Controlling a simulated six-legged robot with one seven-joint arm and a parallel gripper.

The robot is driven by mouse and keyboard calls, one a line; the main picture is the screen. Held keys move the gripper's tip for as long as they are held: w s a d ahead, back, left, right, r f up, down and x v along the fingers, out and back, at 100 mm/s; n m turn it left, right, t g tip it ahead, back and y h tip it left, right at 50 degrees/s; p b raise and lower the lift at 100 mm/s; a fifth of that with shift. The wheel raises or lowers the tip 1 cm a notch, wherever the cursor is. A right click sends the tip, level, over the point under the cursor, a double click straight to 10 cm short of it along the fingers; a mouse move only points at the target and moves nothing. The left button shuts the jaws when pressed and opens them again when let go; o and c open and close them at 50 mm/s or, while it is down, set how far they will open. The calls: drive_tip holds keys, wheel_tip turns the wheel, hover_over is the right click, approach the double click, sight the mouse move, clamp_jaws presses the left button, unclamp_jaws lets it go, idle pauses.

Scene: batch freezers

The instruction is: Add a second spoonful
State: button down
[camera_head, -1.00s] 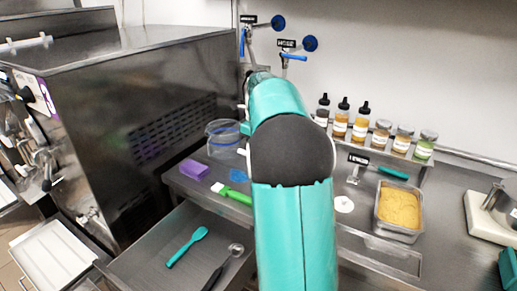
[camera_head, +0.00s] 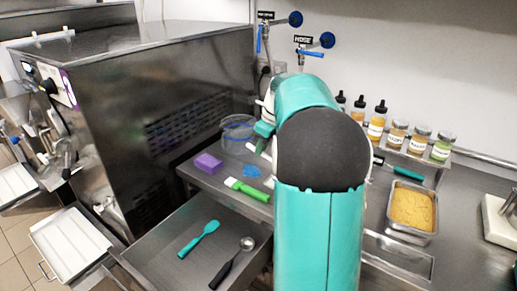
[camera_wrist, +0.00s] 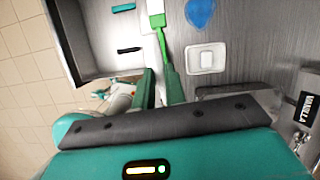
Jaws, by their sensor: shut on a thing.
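A steel tub of yellow powder (camera_head: 413,208) stands on the counter right of my arm. My gripper is mostly hidden behind my arm in the head view. In the wrist view my gripper (camera_wrist: 159,88) points over the counter, its teal fingers close together. What they hold is too hidden to name. A dark-handled metal scoop (camera_head: 232,262) and a teal spatula (camera_head: 198,240) lie in the open drawer (camera_head: 165,262). A teal-handled tool (camera_head: 405,170) lies behind the tub. A white rounded-square item (camera_wrist: 207,58) lies on the counter in the wrist view.
A green brush (camera_head: 248,190), purple sponge (camera_head: 208,165), blue cloth (camera_head: 253,171) and clear container (camera_head: 238,130) are on the counter. Bottles and jars (camera_head: 397,134) line a shelf by the wall. A large steel machine (camera_head: 150,110) stands left.

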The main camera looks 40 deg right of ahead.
drive_tip(key=shift+s+d+r+t+y, duration=0.2)
drive_tip(key=shift+s+r+t, duration=0.1)
drive_tip(key=shift+r+t, duration=0.25)
drive_tip(key=shift+s+d+r+t+y, duration=0.1)
drive_tip(key=shift+s+r+t+y, duration=0.15)
drive_tip(key=shift+r+t, duration=0.25)
drive_tip(key=s+r+t, duration=0.1)
drive_tip(key=s+d+r+t+y, duration=0.1)
drive_tip(key=t, duration=0.1)
drive_tip(key=s+r+t, duration=0.1)
drive_tip(key=s, duration=0.1)
drive_tip(key=shift+d+y, duration=0.15)
drive_tip(key=shift+y, duration=0.1)
drive_tip(key=shift+s+d+r+t+y, duration=0.2)
drive_tip(key=shift+s+d+t+y, duration=0.05)
drive_tip(key=shift+s+t, duration=0.45)
drive_tip(key=shift+s+d+r+t+y, duration=0.2)
drive_tip(key=shift+s+t+y, duration=0.1)
drive_tip(key=shift+s+t, duration=0.4)
drive_tip(key=shift+s+d+r+t+y, duration=0.25)
drive_tip(key=shift+s+t, duration=0.35)
drive_tip(key=shift+t, duration=0.15)
drive_tip(key=shift+s+d+f, duration=0.1)
drive_tip(key=shift+d, duration=0.05)
